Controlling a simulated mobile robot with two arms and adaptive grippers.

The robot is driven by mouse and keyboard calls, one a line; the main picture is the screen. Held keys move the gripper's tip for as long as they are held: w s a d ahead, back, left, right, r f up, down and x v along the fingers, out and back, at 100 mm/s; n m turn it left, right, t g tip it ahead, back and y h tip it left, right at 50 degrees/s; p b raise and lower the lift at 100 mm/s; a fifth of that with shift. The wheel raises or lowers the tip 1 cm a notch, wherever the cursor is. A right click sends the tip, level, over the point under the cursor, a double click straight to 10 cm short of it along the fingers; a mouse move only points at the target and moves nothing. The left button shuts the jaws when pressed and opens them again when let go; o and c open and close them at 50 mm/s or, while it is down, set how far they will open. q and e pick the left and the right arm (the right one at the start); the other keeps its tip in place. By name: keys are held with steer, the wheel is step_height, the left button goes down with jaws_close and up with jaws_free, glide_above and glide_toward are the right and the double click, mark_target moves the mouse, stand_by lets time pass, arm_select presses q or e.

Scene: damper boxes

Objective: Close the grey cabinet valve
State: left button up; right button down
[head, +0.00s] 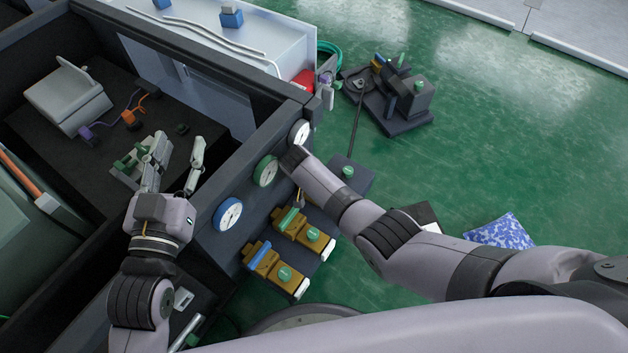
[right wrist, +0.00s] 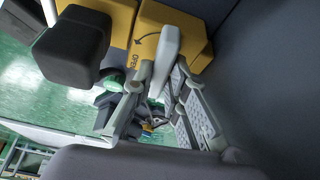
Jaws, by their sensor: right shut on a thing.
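A yellow valve body (right wrist: 178,28) marked OPEN with an arrow is at the top of the right wrist view. Its light grey lever (right wrist: 165,55) extends down between the fingers of my right gripper (right wrist: 158,112), which is shut on it. In the head view my right forearm and wrist cover this valve, and the right gripper's fingers are hidden there. Two other yellow valves, one with a blue handle (head: 259,255) and one with a green handle (head: 288,220), sit beside it on the cabinet side. My left gripper (head: 178,154) is open and empty over the dark cabinet interior.
A blue gauge (head: 228,214), a green gauge (head: 265,171) and a white gauge (head: 299,133) line the cabinet edge. A dark block (right wrist: 75,45) is close to my right gripper. A grey device (head: 66,95) sits inside the cabinet. Green floor (head: 450,165) is open at right.

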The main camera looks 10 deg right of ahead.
steer(key=c, duration=1.6)
jaws_free()
steer(key=shift+v, duration=3.75)
steer(key=shift+o, duration=0.3)
